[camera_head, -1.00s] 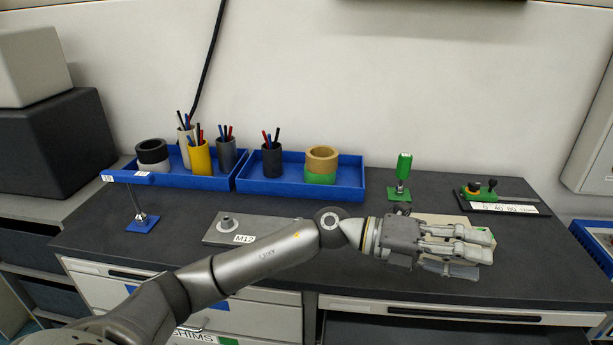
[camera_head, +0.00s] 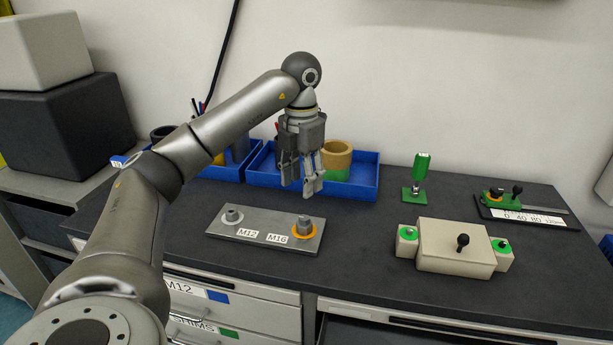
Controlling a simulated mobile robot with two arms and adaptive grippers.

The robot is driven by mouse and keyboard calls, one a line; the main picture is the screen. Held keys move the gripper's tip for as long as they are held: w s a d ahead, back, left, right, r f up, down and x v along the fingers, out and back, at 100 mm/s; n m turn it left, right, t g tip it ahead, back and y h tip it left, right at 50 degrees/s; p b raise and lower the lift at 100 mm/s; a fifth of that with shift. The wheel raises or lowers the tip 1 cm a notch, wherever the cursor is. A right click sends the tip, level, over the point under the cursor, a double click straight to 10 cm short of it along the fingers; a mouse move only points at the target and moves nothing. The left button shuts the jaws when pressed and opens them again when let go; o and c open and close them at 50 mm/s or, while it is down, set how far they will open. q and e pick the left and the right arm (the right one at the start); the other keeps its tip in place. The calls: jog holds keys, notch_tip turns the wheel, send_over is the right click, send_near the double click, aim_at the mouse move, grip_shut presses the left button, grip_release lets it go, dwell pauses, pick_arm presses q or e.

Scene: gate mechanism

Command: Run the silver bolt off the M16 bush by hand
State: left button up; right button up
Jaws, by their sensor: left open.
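A grey plate (camera_head: 262,233) lies on the dark bench, with labels M12 and M16. At its right end a silver bolt (camera_head: 304,225) stands upright at the M16 bush (camera_head: 303,232), which shows an orange ring around the bolt's foot. At the left end is the M12 bush (camera_head: 232,215), a grey fitting. My left gripper (camera_head: 303,186) is open and empty, fingers pointing down, above and behind the plate and apart from the bolt. The bolt's thread is hidden. My right gripper does not show.
Blue trays (camera_head: 362,190) with cups and rolls stand behind my left gripper. A beige block (camera_head: 455,249) with a black knob and green-topped ends sits to the right. A green-handled tool (camera_head: 420,170) stands behind it. The bench in front of the plate is clear.

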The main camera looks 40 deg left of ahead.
aim_at(302, 219)
pick_arm(q)
notch_tip(302, 219, down, 2)
jog(key=shift+f+b, duration=0.25)
jog(key=shift+b, duration=0.05)
notch_tip(302, 219, down, 7)
jog(key=shift+f+p, duration=0.1)
jog(key=shift+p, duration=0.85)
jog(key=shift+f, duration=0.4)
jog(key=shift+c, duration=0.4)
